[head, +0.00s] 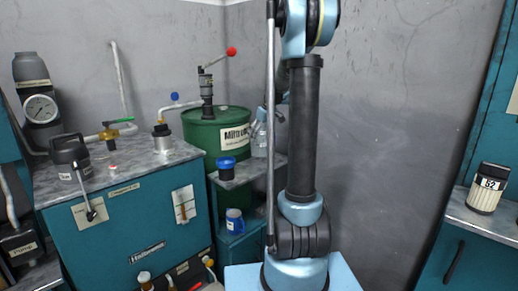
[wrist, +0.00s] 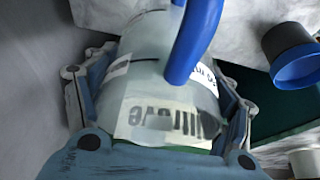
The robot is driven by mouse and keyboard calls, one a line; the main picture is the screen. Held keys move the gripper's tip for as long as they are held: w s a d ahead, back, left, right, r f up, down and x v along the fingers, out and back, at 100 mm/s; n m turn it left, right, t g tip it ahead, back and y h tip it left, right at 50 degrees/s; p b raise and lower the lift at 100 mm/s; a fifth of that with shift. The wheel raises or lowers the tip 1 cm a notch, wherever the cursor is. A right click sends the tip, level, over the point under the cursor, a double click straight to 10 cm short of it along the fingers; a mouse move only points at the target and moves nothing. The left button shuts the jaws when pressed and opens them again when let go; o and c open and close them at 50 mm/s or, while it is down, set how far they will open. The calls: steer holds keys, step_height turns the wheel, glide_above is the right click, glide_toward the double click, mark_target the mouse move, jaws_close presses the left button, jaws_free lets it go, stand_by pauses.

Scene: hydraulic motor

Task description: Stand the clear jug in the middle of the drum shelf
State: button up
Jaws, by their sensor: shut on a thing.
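The clear jug (wrist: 150,50), with a white label and a blue handle (wrist: 195,40), fills the middle of the wrist view. My gripper (wrist: 160,85) is shut around it, with one finger on each side. In the head view the jug (head: 261,138) shows partly behind my arm, just right of the drum label, and my gripper is mostly hidden there. The drum shelf (head: 246,175) is a grey top in front of the green drum (head: 203,137). The jug is at or above its back right part; I cannot tell whether it touches.
A blue-and-white container (head: 235,220) stands lower down. The teal bench (head: 130,220) is at left. The wall (head: 400,100) is close behind.

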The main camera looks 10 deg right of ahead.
mark_target(259, 144)
steer(key=shift+f, duration=2.4)
steer(key=o, duration=1.1)
steer(key=shift+o, duration=0.2)
